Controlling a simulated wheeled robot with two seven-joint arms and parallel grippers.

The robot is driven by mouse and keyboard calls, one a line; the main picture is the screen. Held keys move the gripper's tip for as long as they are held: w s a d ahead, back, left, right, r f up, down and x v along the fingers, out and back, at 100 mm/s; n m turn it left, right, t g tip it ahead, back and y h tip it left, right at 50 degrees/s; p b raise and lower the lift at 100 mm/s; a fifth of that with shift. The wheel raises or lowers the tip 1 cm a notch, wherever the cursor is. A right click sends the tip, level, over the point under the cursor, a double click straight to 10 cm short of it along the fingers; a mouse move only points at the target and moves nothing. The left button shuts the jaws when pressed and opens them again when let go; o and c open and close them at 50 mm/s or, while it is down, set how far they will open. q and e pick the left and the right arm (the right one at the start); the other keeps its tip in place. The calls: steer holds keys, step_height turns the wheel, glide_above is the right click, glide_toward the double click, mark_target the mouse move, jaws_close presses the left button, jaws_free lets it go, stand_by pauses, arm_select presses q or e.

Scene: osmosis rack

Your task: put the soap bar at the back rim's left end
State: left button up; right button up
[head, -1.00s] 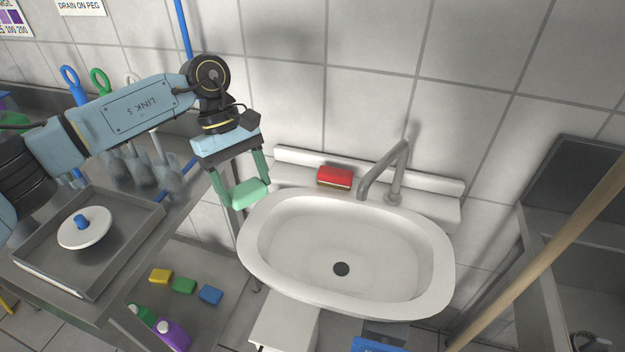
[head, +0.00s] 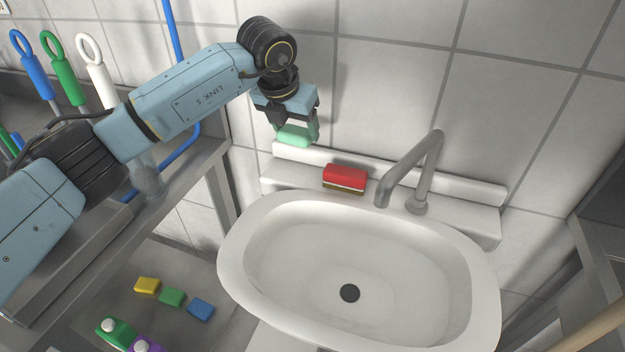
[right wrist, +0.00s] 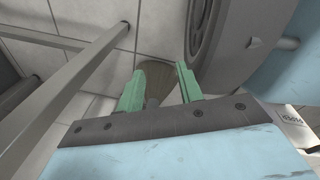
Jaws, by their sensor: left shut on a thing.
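The pale green soap bar (head: 293,138) is between the fingers of my left gripper (head: 297,130), which is shut on it. The gripper holds it in front of the tiled wall, above the left end of the back rim (head: 283,182) of the white sink (head: 238,262). Whether the bar touches the upstand behind the rim cannot be told. My right gripper (right wrist: 160,88) shows in the right wrist view with its two green fingers apart and nothing between them. It is not in the head view.
A red sponge (head: 345,176) lies on the back rim, right of the left end. The grey tap (head: 420,175) stands farther right. Yellow, green and blue blocks (head: 172,297) lie lower left, near bottles. Blue, green and white ring-handled tools (head: 66,68) stand at left.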

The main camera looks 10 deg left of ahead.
arm_select(q)
steer(key=shift+w+f+n, duration=0.1)
steer(key=shift+w+n, duration=0.25)
steer(key=shift+n, duration=0.05)
steer(key=shift+w+f, duration=0.1)
steer(key=shift+f, duration=0.15)
step_height(320, 180, down, 5)
steer(key=shift+f+b, duration=0.2)
steer(key=shift+b, duration=0.25)
step_height(320, 180, down, 4)
steer(key=shift+r, duration=0.1)
steer(key=shift+f+b, duration=0.25)
steer(key=shift+b, duration=0.05)
steer(key=o, duration=0.7)
steer(key=shift+o, duration=0.2)
arm_select(e)
steer(key=w, duration=0.3)
steer(key=shift+w+a+f, duration=0.1)
steer(key=shift+a, duration=0.25)
arm_select(q)
steer(key=shift+r, duration=0.1)
